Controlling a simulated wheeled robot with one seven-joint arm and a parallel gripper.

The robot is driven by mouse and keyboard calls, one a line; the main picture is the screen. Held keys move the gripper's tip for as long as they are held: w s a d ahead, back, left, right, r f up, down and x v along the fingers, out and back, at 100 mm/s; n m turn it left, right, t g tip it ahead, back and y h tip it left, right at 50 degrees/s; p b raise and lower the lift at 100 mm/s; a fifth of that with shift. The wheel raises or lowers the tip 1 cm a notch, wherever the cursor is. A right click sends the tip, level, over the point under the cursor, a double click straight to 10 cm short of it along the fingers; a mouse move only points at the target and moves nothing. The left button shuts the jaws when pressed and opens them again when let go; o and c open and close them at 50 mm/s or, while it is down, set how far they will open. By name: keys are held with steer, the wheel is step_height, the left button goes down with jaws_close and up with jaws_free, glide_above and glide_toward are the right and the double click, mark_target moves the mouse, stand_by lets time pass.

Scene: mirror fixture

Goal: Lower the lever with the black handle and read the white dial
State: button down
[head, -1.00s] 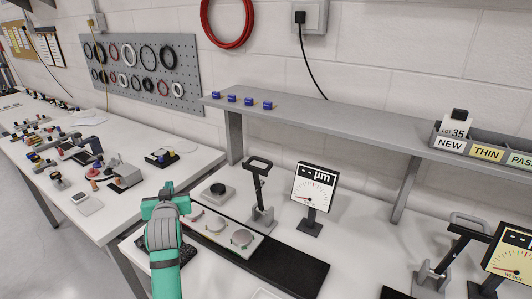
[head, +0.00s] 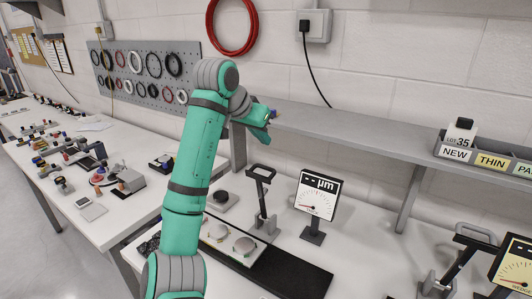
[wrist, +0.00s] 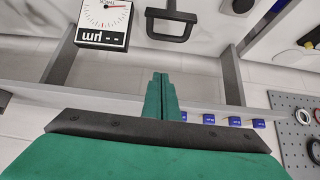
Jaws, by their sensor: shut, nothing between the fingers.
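The lever with the black handle (head: 262,174) stands upright on a grey bracket at the middle of the bench. Its black loop handle also shows upside down at the top of the wrist view (wrist: 172,30). The white dial (head: 317,197) stands just right of it, its display showing dashes and "µm"; it is inverted in the wrist view (wrist: 103,20). My gripper (head: 270,122) is raised at the shelf's left end, above and apart from the lever. Its fingers (wrist: 162,78) are closed together and empty.
The grey shelf (head: 350,130) runs behind the lever, with small blue blocks (wrist: 235,122) near my gripper. A black mat (head: 290,275) and a fixture with round discs (head: 243,245) lie in front. A second lever (head: 460,258) and cream dial (head: 512,268) stand at right.

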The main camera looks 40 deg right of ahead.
steer(key=shift+w+d+f, duration=0.15)
steer(key=shift+d+f, duration=0.25)
steer(key=shift+f, duration=1.05)
steer(key=shift+w+d+f, duration=0.2)
steer(key=shift+d+f, duration=0.15)
steer(key=shift+f, duration=1.15)
steer(key=shift+w+d+f, duration=0.15)
steer(key=shift+d+f, duration=0.25)
steer(key=shift+f, duration=1.05)
